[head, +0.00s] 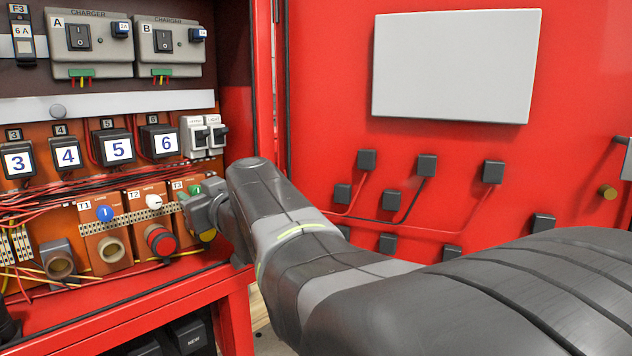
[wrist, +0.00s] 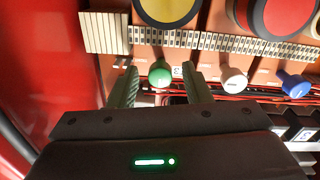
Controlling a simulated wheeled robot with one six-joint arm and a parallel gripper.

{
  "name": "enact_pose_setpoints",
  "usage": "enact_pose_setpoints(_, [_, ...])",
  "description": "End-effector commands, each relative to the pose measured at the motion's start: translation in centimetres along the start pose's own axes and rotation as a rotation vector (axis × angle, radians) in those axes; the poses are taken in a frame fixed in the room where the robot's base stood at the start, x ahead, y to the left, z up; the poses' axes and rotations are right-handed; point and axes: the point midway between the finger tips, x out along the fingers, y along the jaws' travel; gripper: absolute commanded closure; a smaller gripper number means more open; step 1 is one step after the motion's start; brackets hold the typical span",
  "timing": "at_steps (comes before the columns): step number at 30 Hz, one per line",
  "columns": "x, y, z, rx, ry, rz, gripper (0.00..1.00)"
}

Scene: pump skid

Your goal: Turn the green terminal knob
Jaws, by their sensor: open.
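The green terminal knob (wrist: 160,73) shows in the wrist view between the two open fingers of my gripper (wrist: 163,85), with a visible gap on each side. In the head view the green knob (head: 195,189) is partly hidden by my gripper (head: 190,205) at the T3 terminal block (head: 179,186). My gripper holds nothing. Whether the fingertips reach past the knob's face I cannot tell.
A white knob (head: 154,201) on T2 and a blue knob (head: 105,213) on T1 sit to the left. A red round part (head: 161,240) and a yellow one (wrist: 167,8) are close by. Red wires (head: 60,200) run behind. The red cabinet wall (wrist: 45,60) is near.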

Motion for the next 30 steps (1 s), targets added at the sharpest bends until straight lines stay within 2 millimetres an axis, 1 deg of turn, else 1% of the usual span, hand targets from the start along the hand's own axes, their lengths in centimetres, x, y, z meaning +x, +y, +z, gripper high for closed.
enact_pose_setpoints(7, [0.01,-0.03,0.03,0.0,0.0,0.0,0.56])
enact_pose_setpoints(8, [0.01,-0.03,0.03,0.0,0.0,0.0,0.6])
enact_pose_setpoints(9, [0.01,-0.03,0.03,0.0,0.0,0.0,0.68])
enact_pose_setpoints(14, [0.01,-0.02,0.02,0.0,0.0,0.0,0.99])
enact_pose_setpoints(23, [0.0,-0.03,0.04,0.026,0.0,0.0,1.0])
enact_pose_setpoints(30, [-0.01,-0.05,0.08,0.144,-0.003,-0.001,1.0])
